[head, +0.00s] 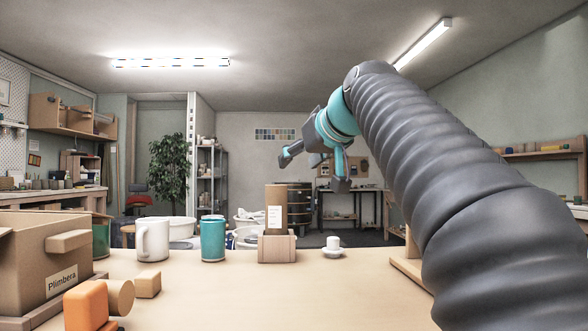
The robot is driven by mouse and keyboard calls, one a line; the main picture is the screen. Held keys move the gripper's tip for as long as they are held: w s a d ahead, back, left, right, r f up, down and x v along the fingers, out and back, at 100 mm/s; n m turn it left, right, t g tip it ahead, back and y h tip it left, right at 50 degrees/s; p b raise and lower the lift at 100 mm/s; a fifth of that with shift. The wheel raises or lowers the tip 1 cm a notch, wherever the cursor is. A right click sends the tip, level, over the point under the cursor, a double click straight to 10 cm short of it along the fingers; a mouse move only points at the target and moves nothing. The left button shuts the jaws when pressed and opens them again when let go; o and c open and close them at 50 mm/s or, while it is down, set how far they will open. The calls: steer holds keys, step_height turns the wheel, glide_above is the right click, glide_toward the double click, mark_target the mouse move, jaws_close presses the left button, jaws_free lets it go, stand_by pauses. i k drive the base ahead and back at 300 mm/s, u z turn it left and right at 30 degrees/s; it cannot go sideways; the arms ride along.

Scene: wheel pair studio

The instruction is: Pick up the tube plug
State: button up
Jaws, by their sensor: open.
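A small white piece (333,244), which looks like the tube plug, sits on the table at centre right. It has a short upright cylinder over a wide flat round base; I cannot tell whether the base is part of it or a separate saucer. My gripper (313,170) is open and empty. It is in the air above the table, higher in the picture than the white piece and slightly left of it. A brown tube (275,205) with a pale label stands upright in a wooden block (277,247) left of the white piece.
A white mug (152,240) and a teal cup (213,239) stand left of the tube. A cardboard box (35,255), an orange block (86,304) and wooden pieces (147,284) fill the left. The table's front middle is clear. My arm hides much of the right side.

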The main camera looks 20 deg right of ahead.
mark_target(333, 250)
steer(key=k, duration=1)
